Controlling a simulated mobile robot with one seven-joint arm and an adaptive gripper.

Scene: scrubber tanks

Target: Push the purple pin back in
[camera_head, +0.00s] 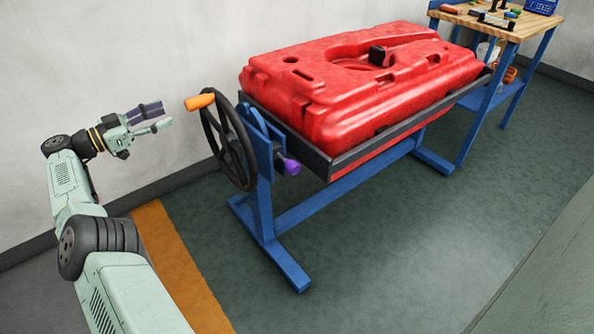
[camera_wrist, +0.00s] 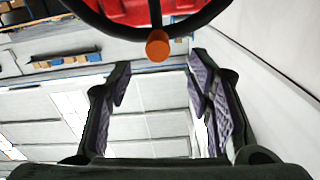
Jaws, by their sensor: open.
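The purple pin (camera_head: 292,167) shows its knob on the blue stand, to the right of the black handwheel (camera_head: 229,142) and below the corner of the red tank (camera_head: 360,80). How far the pin sticks out is hard to tell. My gripper (camera_head: 163,114) is open and empty, in the air left of the handwheel. The wheel's orange handle (camera_head: 200,101) is just right of my fingertips in the head view. In the wrist view the orange handle (camera_wrist: 158,45) is ahead, above the gap between my fingers (camera_wrist: 157,78). The pin is not in the wrist view.
The blue stand (camera_head: 293,262) holds the tank in a dark frame (camera_head: 345,160), its feet reaching over the green floor. A workbench (camera_head: 487,26) with small items stands at the back right. A wall (camera_head: 110,60) runs behind my arm. Floor in front of the stand is clear.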

